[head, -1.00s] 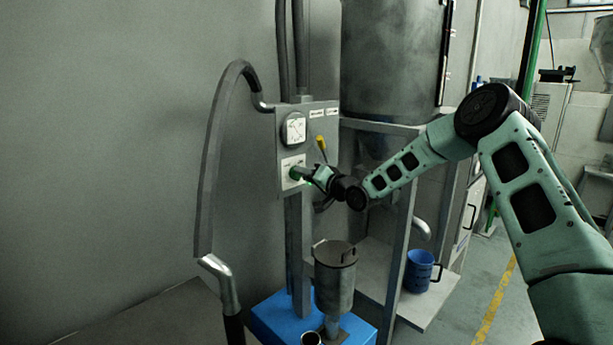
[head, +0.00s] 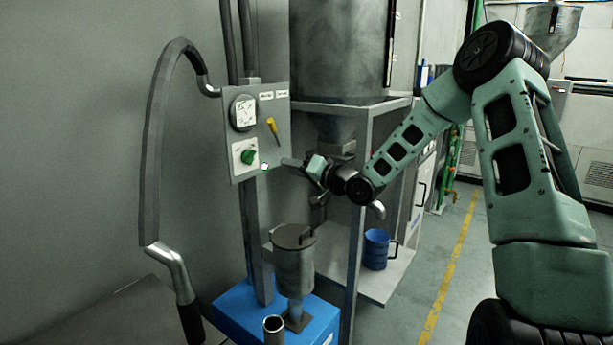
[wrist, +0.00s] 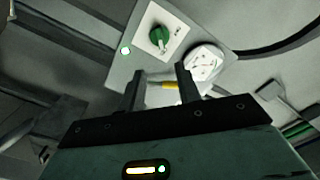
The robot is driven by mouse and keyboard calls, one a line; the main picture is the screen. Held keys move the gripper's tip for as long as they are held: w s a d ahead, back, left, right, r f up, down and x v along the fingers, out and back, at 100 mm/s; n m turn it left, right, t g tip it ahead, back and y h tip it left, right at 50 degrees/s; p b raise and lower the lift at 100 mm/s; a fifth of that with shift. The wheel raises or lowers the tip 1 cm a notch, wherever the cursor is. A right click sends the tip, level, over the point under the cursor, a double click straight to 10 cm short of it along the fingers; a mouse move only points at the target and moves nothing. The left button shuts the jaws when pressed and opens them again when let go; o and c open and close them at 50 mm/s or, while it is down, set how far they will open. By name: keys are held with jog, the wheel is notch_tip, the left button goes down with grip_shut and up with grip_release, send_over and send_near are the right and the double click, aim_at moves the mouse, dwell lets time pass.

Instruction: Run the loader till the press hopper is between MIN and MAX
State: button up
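My gripper (head: 290,163) is just right of the panel, apart from the knob. A metal hopper (head: 552,27) stands at the far back right. No MIN or MAX marks are readable.
A large grey tank (head: 335,45) stands on a frame right of the panel. A lidded canister (head: 294,265) sits on a blue base (head: 235,310). A blue mug (head: 376,250) is on a low shelf. A bent hose (head: 150,150) arches at left. Floor at right is clear.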

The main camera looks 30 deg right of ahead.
jog(key=shift+v, duration=2.05)
jog(key=s+a+f+n+g+h, duration=0.1)
jog(key=s+a+f+n+g, duration=0.2)
jog(key=a, duration=0.5)
jog(key=s+a+f+n+g+h, duration=0.1)
jog(key=s+a+f+g, duration=0.2)
jog(key=a, duration=0.4)
jog(key=s+a+f+n+g, duration=0.1)
jog(key=s+a+n+g, duration=0.2)
jog(key=s+a, duration=0.35)
jog(key=s+a+n+g+h, duration=0.1)
jog(key=s+a+n+g, duration=0.2)
jog(key=s, duration=1)
jog(key=s+a+n+g+h, duration=0.2)
jog(key=s+a+g, duration=0.2)
jog(key=s, duration=0.9)
jog(key=shift+s+n+g+h, duration=0.3)
jog(key=shift+n+g, duration=0.1)
jog(key=shift+g, duration=0.1)
jog(key=shift+w, duration=0.1)
